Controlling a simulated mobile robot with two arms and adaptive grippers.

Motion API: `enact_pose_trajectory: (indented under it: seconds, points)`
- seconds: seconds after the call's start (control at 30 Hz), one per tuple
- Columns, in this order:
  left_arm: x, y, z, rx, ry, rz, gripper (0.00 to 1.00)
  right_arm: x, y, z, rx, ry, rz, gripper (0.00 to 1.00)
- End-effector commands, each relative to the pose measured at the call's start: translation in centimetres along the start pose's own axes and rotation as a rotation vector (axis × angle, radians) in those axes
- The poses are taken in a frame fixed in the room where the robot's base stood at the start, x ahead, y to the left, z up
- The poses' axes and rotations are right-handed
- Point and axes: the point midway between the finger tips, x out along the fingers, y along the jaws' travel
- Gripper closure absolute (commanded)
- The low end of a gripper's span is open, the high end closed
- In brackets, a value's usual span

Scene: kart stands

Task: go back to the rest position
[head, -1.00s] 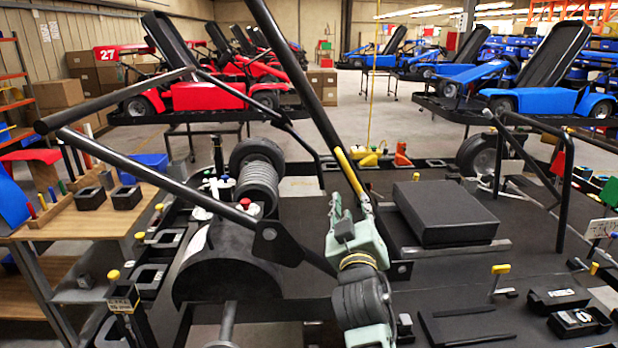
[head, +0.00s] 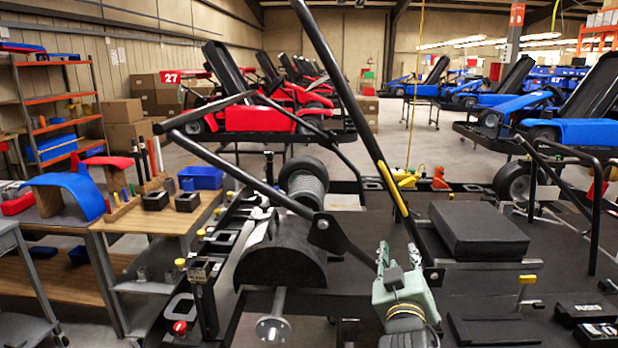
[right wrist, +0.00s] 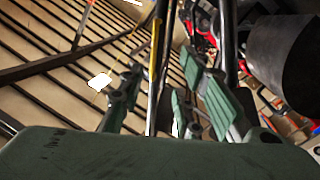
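My right gripper (head: 398,258) is grey-green and shows at the bottom centre of the head view, pointing up. In the right wrist view its two fingers (right wrist: 160,88) stand apart with a gap between them and nothing held. Behind the gap a black bar with a yellow strip runs upward; the same slanted bar (head: 345,85) shows in the head view behind and above the gripper. I cannot tell how near it is. My left gripper is not in the head view.
A kart frame with a black seat pad (head: 478,230) fills the middle and right. A wooden bench (head: 160,222) with parts and a blue bin (head: 201,177) stands left. Red (head: 262,118) and blue karts (head: 570,132) sit on stands behind. Open floor lies at the back centre.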

Motion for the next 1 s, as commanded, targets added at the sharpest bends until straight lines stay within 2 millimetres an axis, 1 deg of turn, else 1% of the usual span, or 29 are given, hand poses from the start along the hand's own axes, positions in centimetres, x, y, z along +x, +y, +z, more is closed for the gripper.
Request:
enact_pose_trajectory:
  seconds: [0.03, 0.17, 0.27, 0.37, 0.43, 0.47, 0.5, 0.53, 0.57, 0.6, 0.67, 0.7, 0.8, 0.87, 0.9, 1.0]
  points:
    - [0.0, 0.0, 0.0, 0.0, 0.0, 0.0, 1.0, -0.4, -0.2, 1.3, 0.006, -0.026, -0.01, 0.69]
    - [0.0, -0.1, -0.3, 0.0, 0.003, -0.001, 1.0, -1.8, -0.6, 4.5, 0.027, -0.101, -0.041, 0.69]
    - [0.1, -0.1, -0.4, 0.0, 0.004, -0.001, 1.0, -3.3, -1.2, 7.5, 0.045, -0.174, -0.072, 0.69]
    - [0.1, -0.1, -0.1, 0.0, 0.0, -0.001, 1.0, -5.4, -1.7, 10.9, 0.066, -0.261, -0.11, 0.69]
    - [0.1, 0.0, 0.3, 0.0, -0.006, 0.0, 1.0, -7.5, -2.3, 13.8, 0.083, -0.337, -0.146, 0.69]
    - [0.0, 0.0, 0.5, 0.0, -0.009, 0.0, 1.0, -8.6, -2.5, 15.2, 0.089, -0.377, -0.163, 0.69]
    - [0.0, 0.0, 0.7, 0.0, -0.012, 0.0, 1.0, -10.4, -2.9, 17.1, 0.1, -0.434, -0.191, 0.69]
    - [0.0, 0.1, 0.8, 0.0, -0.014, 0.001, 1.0, -11.9, -3.2, 18.6, 0.107, -0.481, -0.214, 0.69]
    - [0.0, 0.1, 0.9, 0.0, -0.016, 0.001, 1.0, -13.6, -3.5, 20.2, 0.115, -0.531, -0.239, 0.69]
    - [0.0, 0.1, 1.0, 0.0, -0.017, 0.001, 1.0, -15.9, -3.9, 22.0, 0.125, -0.595, -0.273, 0.69]
    - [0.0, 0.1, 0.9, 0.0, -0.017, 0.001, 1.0, -19.4, -4.3, 24.2, 0.137, -0.686, -0.322, 0.69]
    - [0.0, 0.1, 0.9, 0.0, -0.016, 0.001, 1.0, -21.4, -4.6, 25.3, 0.143, -0.737, -0.351, 0.69]
    - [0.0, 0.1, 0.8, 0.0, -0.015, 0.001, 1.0, -25.9, -5.0, 27.4, 0.15, -0.848, -0.416, 0.69]
    - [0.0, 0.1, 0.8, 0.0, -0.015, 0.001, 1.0, -28.3, -5.1, 28.3, 0.152, -0.902, -0.45, 0.69]
    - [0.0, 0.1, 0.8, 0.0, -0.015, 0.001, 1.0, -29.8, -5.2, 28.8, 0.152, -0.937, -0.471, 0.69]
    - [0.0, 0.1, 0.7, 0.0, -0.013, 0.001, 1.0, -33.2, -5.2, 29.6, 0.153, -1.014, -0.521, 0.69]
